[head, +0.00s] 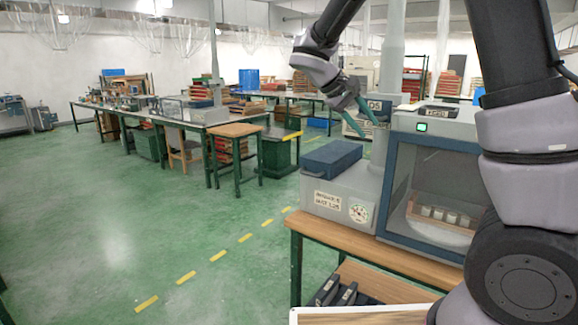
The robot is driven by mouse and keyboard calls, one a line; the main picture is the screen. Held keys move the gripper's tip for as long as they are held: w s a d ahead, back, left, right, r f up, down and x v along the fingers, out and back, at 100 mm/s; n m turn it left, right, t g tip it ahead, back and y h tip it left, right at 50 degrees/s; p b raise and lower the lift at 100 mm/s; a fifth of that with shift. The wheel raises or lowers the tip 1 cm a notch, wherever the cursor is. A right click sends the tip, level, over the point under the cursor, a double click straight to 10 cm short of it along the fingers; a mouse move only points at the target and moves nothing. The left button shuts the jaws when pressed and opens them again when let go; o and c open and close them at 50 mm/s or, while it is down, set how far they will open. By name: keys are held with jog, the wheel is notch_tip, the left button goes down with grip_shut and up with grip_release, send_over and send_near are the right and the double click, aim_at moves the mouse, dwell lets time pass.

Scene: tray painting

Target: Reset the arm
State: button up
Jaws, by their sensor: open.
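My arm rises along the right side of the head view, goes out of the top of the picture and comes back down at upper middle. My gripper (366,116) hangs at its end with teal fingers, pointing down and to the right. It is open, and I see nothing between the fingers. It shows in front of the grey post and above the blue box (331,157), apart from the box as far as I can tell.
A grey cabinet (398,182) with a glass front stands on a wooden bench (352,239). Inside it a wooden tray (439,226) holds several pale cups. A pale-rimmed board (361,317) shows at the bottom edge. The green floor (120,220) at left is clear.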

jog(key=s+d+r+m+t+y, duration=0.1)
jog(key=s+r+m+y, duration=0.1)
jog(key=s, duration=0.5)
jog(key=s+d+r+m+t+y, duration=0.2)
jog(key=s+r+m+y, duration=0.1)
jog(key=s+y, duration=0.2)
jog(key=s+d+r+m+t+y, duration=0.2)
jog(key=s+y, duration=0.1)
jog(key=s, duration=0.6)
jog(key=shift+r+m, duration=0.2)
jog(key=shift+m, duration=0.1)
